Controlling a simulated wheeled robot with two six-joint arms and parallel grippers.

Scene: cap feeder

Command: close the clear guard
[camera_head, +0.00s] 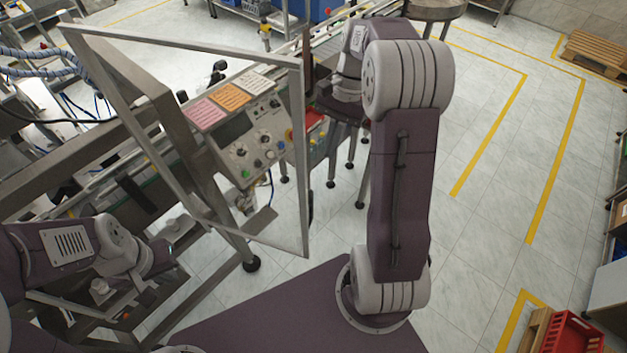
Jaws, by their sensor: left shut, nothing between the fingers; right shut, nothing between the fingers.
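The clear guard (302,150) is a see-through panel in a grey metal frame. It stands swung out from the machine, open at an angle, and I see the control panel through it. My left gripper (170,258) is at the lower left, below the guard's lower rail and apart from it. It looks shut and empty, its fingertips small and unclear. My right gripper (328,102) is at the top centre, just right of the guard's right upright. It is shut and empty, partly hidden by my own arm; I cannot tell whether it touches the frame.
A control panel (262,139) with buttons and coloured labels stands behind the guard. A conveyor (90,187) runs diagonally behind it. Tiled floor with yellow lines lies open at right. A red crate (570,335) is at the lower right and a wooden pallet (598,50) at the upper right.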

